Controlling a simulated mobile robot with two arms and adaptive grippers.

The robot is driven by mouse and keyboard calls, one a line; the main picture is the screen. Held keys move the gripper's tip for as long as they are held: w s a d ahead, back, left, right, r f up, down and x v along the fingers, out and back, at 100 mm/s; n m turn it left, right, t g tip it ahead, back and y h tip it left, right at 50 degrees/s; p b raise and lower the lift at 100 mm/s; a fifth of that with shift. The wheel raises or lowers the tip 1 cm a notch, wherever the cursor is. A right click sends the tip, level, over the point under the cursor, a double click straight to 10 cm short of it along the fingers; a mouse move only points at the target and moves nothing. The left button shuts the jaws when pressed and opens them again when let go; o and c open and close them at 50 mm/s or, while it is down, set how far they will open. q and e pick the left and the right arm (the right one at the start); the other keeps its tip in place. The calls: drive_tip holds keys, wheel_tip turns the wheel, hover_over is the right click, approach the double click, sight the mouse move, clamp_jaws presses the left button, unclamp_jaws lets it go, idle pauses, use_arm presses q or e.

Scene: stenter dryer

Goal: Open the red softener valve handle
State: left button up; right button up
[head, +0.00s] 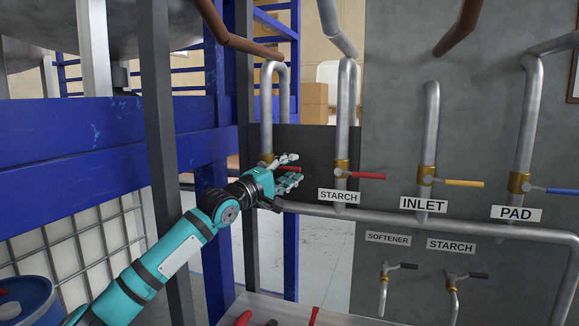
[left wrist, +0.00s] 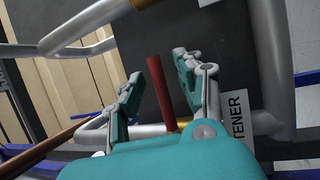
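The red softener valve handle (head: 291,168) shows as a short red bar between the fingers of my left gripper (head: 292,170) in the head view. Its brass valve body (head: 266,160) is on a grey pipe just left of the hand. In the left wrist view, the red handle (left wrist: 161,93) stands between the two teal fingers of the gripper (left wrist: 158,68). The fingers are open, with a gap visible on both sides of the handle. A white label ending in "TENER" (left wrist: 237,130) is partly hidden by the gripper. My right gripper is in neither view.
To the right are a red starch handle (head: 368,176), a yellow inlet handle (head: 464,183) and a blue pad handle (head: 562,190). Smaller dark-handled valves (head: 402,266) sit below. Blue frame beams (head: 70,150) and a grey post (head: 160,130) stand close to my left arm.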

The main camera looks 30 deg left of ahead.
use_arm(q)
drive_tip(key=shift+c, duration=0.2)
clamp_jaws()
